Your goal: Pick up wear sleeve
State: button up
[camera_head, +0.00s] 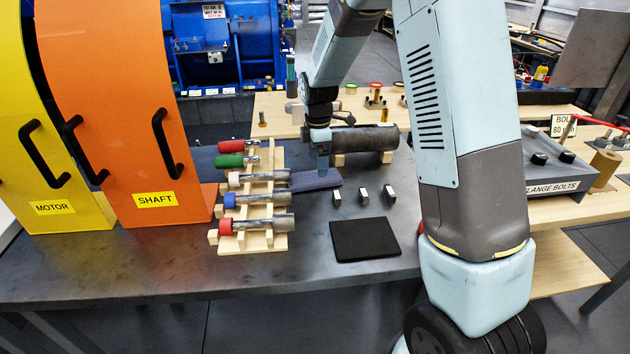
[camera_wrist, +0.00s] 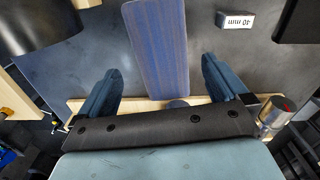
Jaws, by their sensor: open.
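No part carries a readable wear sleeve label, so I cannot tell for sure which it is. A large dark grey cylinder (camera_head: 365,138) lies across wooden blocks behind my gripper. Several metal cylinders with coloured ends lie on a wooden rack (camera_head: 270,242) to the left, among them a red-ended one (camera_head: 262,224). My gripper (camera_head: 322,172) points down over a flat blue-grey strip (camera_head: 312,183). In the wrist view, my gripper (camera_wrist: 160,85) is open and empty, its fingers apart on either side of the blue striped strip (camera_wrist: 160,45).
A black pad (camera_head: 365,239) and several small dark blocks (camera_head: 363,195) lie in front of my gripper. Orange (camera_head: 120,100) and yellow (camera_head: 40,130) panels stand at left. A flange bolts tray (camera_head: 548,178) is at right. The table's front left (camera_head: 130,270) is clear.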

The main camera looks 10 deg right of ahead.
aim_at(316, 177)
jog(key=shift+s+a+f, duration=0.1)
jog(key=shift+f, duration=1.25)
jog(key=shift+a+f, duration=0.1)
jog(key=shift+f, duration=1.25)
jog(key=shift+c, duration=0.3)
jog(key=c, duration=1)
jog(key=shift+c, duration=0.2)
jog(key=shift+r, duration=0.1)
